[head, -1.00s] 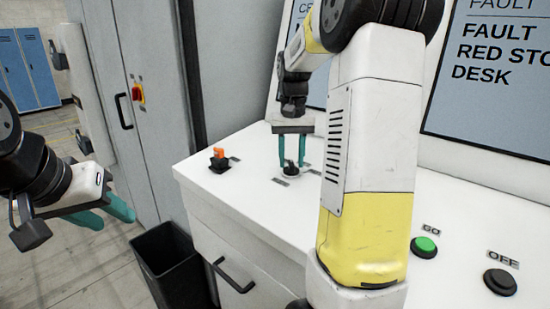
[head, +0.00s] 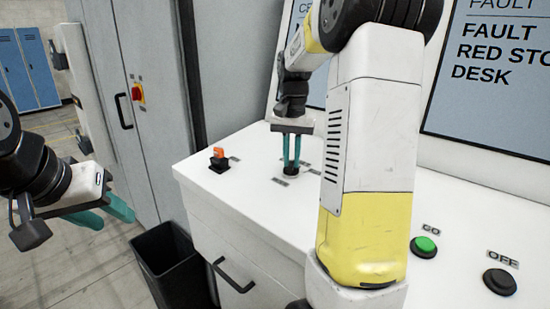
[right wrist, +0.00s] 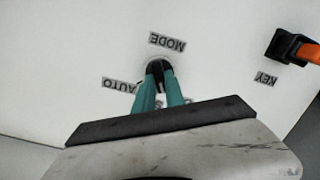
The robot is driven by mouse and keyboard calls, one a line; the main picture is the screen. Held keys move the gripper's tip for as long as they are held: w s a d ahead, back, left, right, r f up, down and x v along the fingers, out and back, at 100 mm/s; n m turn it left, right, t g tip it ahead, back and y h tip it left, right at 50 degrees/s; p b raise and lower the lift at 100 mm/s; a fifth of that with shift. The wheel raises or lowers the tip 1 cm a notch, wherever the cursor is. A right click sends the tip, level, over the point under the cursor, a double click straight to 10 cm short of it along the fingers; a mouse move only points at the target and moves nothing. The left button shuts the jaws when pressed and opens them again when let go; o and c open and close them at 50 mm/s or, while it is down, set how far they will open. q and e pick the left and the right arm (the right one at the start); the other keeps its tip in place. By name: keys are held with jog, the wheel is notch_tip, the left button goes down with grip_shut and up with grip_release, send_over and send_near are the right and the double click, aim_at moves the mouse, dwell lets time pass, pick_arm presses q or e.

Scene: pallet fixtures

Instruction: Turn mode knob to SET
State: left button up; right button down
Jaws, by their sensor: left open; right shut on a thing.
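The black mode knob (right wrist: 157,68) is on the white desk top, under the MODE label (right wrist: 167,42) in the right wrist view, with an AUTO label (right wrist: 121,85) beside it. My right gripper (head: 291,166) points straight down with its teal fingers closed on the knob. In the right wrist view the fingers (right wrist: 160,84) cover much of the knob, so its pointer direction cannot be told. No SET label can be read. My left gripper (head: 112,213) is open and empty, off the left side of the desk.
An orange key switch (head: 219,162) stands on the desk left of the knob. A green GO button (head: 424,246) and a black OFF button (head: 500,281) are at the right. A dark bin (head: 172,265) stands on the floor beside the desk. Display panels rise behind.

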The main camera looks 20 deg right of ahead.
aim_at(292, 162)
jog(key=m, duration=0.5)
jog(key=shift+m, duration=0.4)
dwell(0.3)
jog(key=c, duration=1.4)
grip_release()
jog(key=shift+s, duration=0.1)
jog(key=shift+r, duration=0.1)
notch_tip(292, 162, up, 8)
jog(key=shift+f, duration=0.15)
